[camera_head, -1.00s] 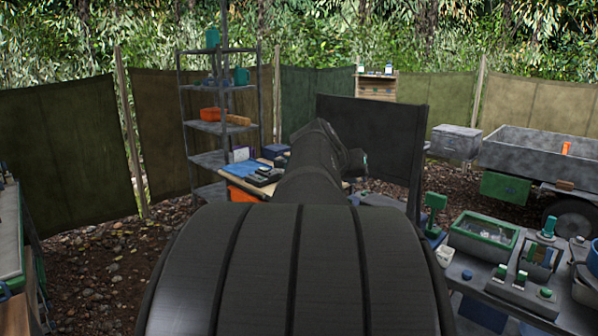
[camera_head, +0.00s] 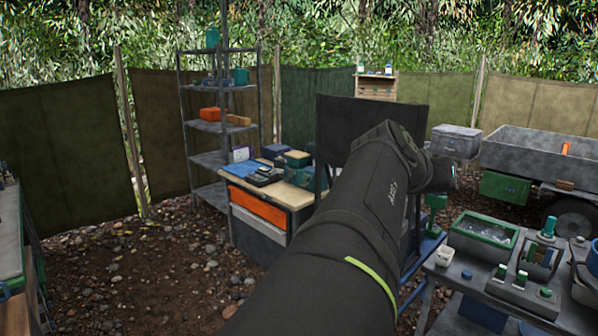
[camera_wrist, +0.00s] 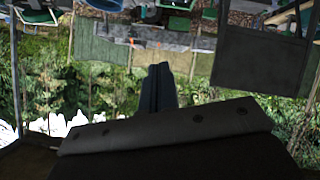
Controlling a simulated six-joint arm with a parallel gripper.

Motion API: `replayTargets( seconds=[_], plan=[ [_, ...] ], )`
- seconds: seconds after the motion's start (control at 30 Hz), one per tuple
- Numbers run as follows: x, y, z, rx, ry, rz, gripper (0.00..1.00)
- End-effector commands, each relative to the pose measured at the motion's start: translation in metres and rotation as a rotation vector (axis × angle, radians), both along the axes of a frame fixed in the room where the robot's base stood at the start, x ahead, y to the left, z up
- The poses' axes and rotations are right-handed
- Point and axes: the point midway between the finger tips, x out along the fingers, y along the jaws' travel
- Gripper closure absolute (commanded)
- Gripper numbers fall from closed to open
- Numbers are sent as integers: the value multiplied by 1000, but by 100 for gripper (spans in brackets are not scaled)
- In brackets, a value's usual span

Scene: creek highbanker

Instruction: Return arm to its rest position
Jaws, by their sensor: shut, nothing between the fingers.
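My arm reaches up from the bottom middle of the head view and bends to the right at its upper joint. It stands in front of a dark upright panel (camera_head: 345,125). My gripper's fingers are not clearly visible there. In the wrist view, my gripper (camera_wrist: 159,68) shows two dark fingers pressed together with nothing between them. The wrist view looks upside down, with the ground and equipment at the top and trees below. The fingers point at open air, apart from any object.
A workbench with an orange drawer (camera_head: 258,207) stands left of my arm. A metal shelf (camera_head: 205,127) is behind it. At right, a grey table (camera_head: 455,290) holds a green-rimmed tub (camera_head: 483,233) and several devices. A trailer (camera_head: 540,150) stands behind. Gravel at left (camera_head: 150,270) is clear.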

Motion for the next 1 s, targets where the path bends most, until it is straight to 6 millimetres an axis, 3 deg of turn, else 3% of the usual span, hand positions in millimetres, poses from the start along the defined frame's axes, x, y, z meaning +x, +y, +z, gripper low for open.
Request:
replayTargets(
  seconds=[0.2,0.43,0.63,1.0],
  plan=[
    [-41,-20,2,-14,-3,-76,100],
    [-84,-30,-6,-12,4,-143,100],
    [-119,-25,-26,17,21,-175,100],
    [-148,11,-84,125,72,-135,100]
  ],
)
